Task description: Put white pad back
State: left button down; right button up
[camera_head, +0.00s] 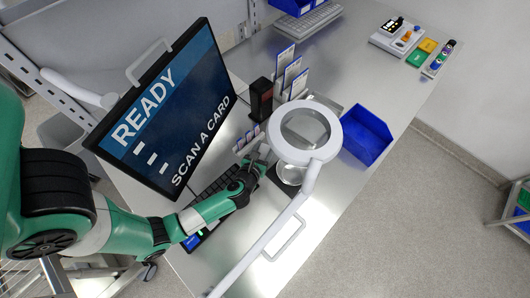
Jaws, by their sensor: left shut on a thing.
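My left arm comes in from the left, and my left gripper (257,165) is low over the metal bench, just left of the round magnifier lamp. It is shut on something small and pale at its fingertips. I cannot make out clearly whether this is the white pad, as the fingers and the lamp ring hide part of it. My right gripper is not in view.
The magnifier lamp (326,155) and its long white arm (265,240) cross close to my gripper. A monitor (165,110) stands left, a blue bin (366,135) right. Card holders (291,72) and a dark box (261,98) stand behind.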

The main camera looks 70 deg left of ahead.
aim_at(265, 150)
pick_arm(q)
jog(key=shift+w+a+f, duration=0.1)
jog(key=shift+a+f, duration=0.1)
jog(key=shift+f, duration=0.1)
jog(key=shift+a+f, duration=0.2)
jog(key=shift+f, duration=0.05)
jog(key=f+b, duration=0.2)
jog(key=f, duration=0.1)
jog(key=shift+w+a, duration=0.2)
jog(key=shift+f+b, duration=0.3)
jog(key=shift+f, duration=0.15)
jog(key=c, duration=0.5)
grip_release()
jog(key=shift+r, duration=0.1)
